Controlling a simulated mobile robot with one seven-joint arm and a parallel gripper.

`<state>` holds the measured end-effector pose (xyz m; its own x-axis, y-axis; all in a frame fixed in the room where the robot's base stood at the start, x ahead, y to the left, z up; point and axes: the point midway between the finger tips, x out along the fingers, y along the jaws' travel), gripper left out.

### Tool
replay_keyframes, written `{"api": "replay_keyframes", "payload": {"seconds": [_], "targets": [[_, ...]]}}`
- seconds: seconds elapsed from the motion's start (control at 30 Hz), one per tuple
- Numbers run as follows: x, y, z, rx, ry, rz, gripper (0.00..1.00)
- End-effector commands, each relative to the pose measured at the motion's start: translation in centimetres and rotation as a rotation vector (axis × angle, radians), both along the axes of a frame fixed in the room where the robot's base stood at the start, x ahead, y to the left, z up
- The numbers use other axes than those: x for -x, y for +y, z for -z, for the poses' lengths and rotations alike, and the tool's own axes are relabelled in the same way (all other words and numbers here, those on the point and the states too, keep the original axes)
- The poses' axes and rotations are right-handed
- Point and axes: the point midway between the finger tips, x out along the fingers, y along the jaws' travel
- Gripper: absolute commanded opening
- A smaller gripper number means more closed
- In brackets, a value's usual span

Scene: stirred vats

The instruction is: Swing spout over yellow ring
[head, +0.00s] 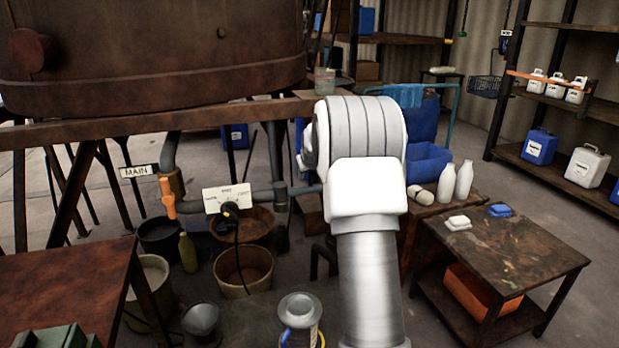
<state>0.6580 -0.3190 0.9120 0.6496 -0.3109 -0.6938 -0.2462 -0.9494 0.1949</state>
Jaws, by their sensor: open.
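A grey pipe (262,197) runs below the vat, behind a white dial plate (227,198), with a downward branch (281,217) at its right. A thinner length (305,190) goes on right, behind my arm. I cannot tell which part is the spout. My arm rises in the middle, right of the pipe. My gripper is hidden beyond its white wrist link.
An orange valve handle (168,197) stands by the MAIN sign (136,171). A wooden tub (243,270), a metal bucket (201,320) and a green bottle (188,252) crowd the floor. A low table (510,250) stands right, a rusty table (60,290) left. The rusty vat (160,50) overhangs.

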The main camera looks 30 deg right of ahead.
Motion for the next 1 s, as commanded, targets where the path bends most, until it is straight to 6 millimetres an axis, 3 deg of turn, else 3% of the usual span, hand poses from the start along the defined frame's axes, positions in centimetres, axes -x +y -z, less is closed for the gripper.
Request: {"api": "replay_keyframes", "payload": {"seconds": [0.2,0.53,0.83,1.0], "targets": [[-1.23,-0.58,1.3,0.0,-0.001,0.0,0.52],[-1.4,-0.66,1.46,0.0,0.0,0.0,0.52],[-1.38,-0.65,1.44,0.0,0.0,0.0,0.0],[-1.39,-0.65,1.44,0.0,0.0,0.0,0.0]]}}
